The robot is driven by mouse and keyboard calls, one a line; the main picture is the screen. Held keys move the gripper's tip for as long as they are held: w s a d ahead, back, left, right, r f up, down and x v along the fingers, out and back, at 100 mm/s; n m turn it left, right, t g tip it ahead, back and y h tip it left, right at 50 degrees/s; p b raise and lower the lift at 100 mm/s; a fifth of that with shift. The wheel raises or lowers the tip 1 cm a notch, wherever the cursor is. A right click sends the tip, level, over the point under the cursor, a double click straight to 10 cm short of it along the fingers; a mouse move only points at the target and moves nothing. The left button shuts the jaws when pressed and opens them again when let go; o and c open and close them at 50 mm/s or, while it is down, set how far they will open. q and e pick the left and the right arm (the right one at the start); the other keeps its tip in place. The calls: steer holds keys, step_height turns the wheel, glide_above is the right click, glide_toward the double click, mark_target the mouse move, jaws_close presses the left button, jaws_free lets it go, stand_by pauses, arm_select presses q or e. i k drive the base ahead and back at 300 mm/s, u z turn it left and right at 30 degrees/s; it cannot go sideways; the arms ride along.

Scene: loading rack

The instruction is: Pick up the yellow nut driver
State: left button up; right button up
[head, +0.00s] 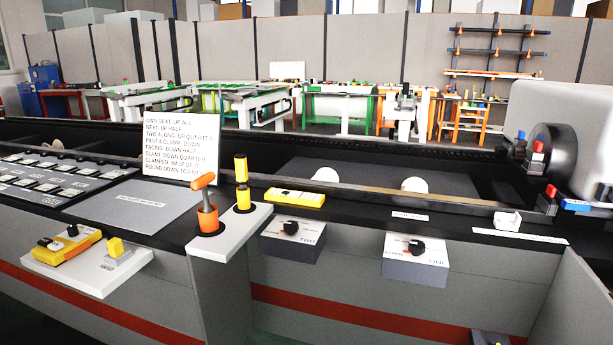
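A yellow upright tool with a dark band (242,184), which looks like the yellow nut driver, stands in a dark round seat on a light grey holder block (238,232). An orange tool with a T-shaped handle (207,212) stands beside it, nearer and to the left, in its own seat. The lower ends of both tools are hidden in the seats. Neither of my grippers can be made out in the head view, and nothing touches the yellow tool.
A white text card (168,145) stands behind the tools. A yellow box (295,198) lies to their right. Knob boxes (293,237) (415,259) jut from the front. A grey shelf (88,263) holds a yellow device at left.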

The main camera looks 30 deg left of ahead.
mark_target(240, 160)
steer(key=z, duration=2.4)
steer(key=k, duration=1.95)
steer(key=u, duration=2)
steer(key=i, duration=0.9)
